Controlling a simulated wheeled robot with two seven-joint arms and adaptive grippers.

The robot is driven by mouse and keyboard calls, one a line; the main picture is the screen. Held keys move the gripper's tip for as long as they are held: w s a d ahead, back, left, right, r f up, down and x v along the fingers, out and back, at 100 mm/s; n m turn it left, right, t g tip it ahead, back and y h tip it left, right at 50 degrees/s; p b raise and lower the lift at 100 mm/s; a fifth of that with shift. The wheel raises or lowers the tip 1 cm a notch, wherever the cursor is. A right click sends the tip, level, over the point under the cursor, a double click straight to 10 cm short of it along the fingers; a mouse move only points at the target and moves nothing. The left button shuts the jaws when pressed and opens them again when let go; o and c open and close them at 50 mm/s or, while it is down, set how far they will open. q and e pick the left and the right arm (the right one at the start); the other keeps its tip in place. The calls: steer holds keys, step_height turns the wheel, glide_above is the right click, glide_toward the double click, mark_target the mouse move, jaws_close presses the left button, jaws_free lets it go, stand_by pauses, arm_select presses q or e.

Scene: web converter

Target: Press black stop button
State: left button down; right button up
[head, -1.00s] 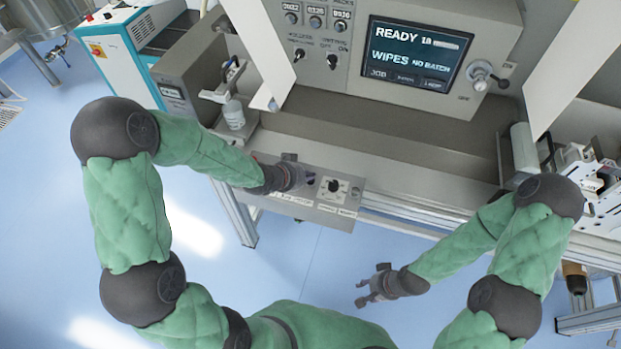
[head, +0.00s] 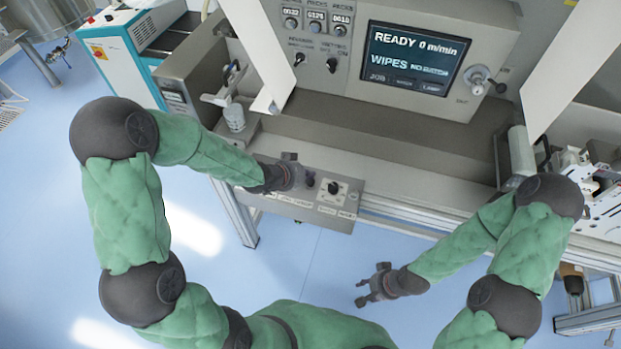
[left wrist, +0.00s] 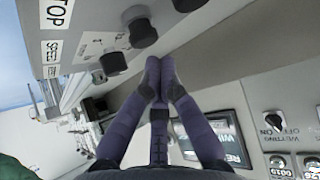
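The control panel (head: 275,197) is a grey box at the machine's front. In the left wrist view, a black round button (left wrist: 141,30) lines up with the STOP label (left wrist: 57,14). A smaller black knob (left wrist: 113,63) sits beside it on a white scale plate. That knob also shows in the head view (head: 333,187). My left gripper (head: 303,178) is over the panel and largely hides the buttons there. In its wrist view its fingers (left wrist: 158,66) meet at the tips, empty, near the black button; contact cannot be told. My right gripper (head: 368,285) hangs open and empty over the floor.
The screen (head: 412,58) reads READY, 0 m/min, WIPES. White guard doors (head: 250,50) stand open at either side. Free floor lies in front of the panel.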

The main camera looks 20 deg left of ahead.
mark_target(308, 182)
stand_by(0.3)
arm_select(q)
step_height(308, 182, up, 5)
steer(key=p, duration=0.4)
stand_by(0.4)
stand_by(0.6)
